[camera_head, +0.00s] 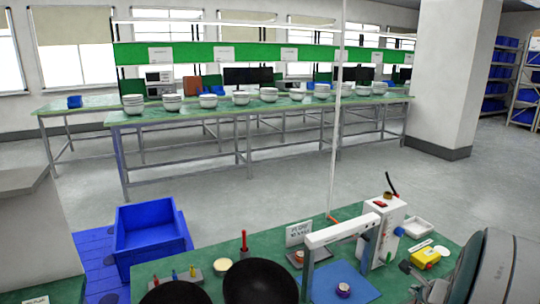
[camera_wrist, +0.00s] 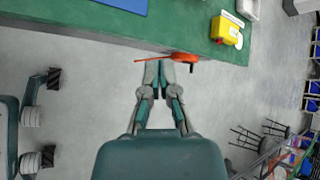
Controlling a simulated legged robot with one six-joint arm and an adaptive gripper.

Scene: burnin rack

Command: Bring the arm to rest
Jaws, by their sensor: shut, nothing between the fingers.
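My gripper (camera_wrist: 158,88) shows in the wrist view with its two fingers closed together and nothing between them. It hangs over the grey floor, beside the edge of the green workbench (camera_wrist: 95,35). An orange-red tool (camera_wrist: 184,57) with a thin shaft shows just beyond the fingertips at the bench edge. I cannot tell if the fingers touch it.
A blue crate (camera_head: 150,238) stands left. Open floor lies between benches.

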